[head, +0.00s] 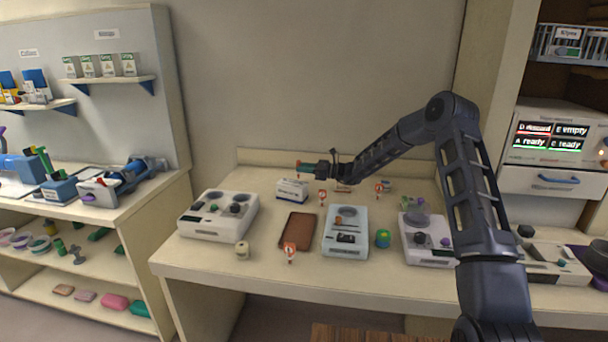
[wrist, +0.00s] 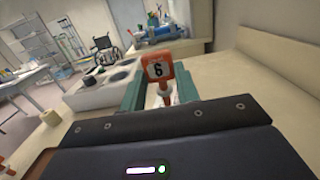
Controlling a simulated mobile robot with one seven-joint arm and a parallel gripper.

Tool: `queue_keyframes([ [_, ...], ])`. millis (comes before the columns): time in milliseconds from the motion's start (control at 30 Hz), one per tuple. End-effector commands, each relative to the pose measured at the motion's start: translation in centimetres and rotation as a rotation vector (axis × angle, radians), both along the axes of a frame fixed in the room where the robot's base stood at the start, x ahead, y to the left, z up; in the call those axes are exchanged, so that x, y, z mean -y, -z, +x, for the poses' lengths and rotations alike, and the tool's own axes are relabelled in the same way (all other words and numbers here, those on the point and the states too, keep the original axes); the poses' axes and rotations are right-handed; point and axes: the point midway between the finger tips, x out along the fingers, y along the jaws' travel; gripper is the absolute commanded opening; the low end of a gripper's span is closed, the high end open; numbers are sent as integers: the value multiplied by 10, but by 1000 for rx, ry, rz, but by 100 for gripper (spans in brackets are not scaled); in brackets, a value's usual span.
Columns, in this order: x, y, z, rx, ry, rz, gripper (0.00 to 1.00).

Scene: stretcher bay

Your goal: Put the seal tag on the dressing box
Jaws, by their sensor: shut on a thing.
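The seal tag (wrist: 158,68) is a small orange-red tag with a black 6 on a white face. In the wrist view it stands upright between the teal fingers of my gripper (wrist: 160,92), which is shut on it. In the head view my gripper (head: 306,168) reaches left over the table, with orange-red at its tip. The dressing box (head: 291,190) is a small white carton with a blue label, near the back of the table. My gripper appears just above it. Whether the tag touches the box cannot be told.
Similar orange-red tags stand near the box (head: 322,197), to its right (head: 379,190) and at the front (head: 290,252). A white tray unit (head: 190,226), a brown pad (head: 297,232) and a pale blue unit (head: 345,247) fill the table's middle and left.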

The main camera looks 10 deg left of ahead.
Motion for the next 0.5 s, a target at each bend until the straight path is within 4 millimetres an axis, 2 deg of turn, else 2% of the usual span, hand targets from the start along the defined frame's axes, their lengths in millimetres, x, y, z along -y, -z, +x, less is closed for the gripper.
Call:
queue_keyframes([
  [100, -1, 18, 0, -3, 0, 0, 7],
  [167, 0, 23, 0, -2, 0, 0, 7],
  [500, 0, 26, 0, -1, 0, 0, 7],
])
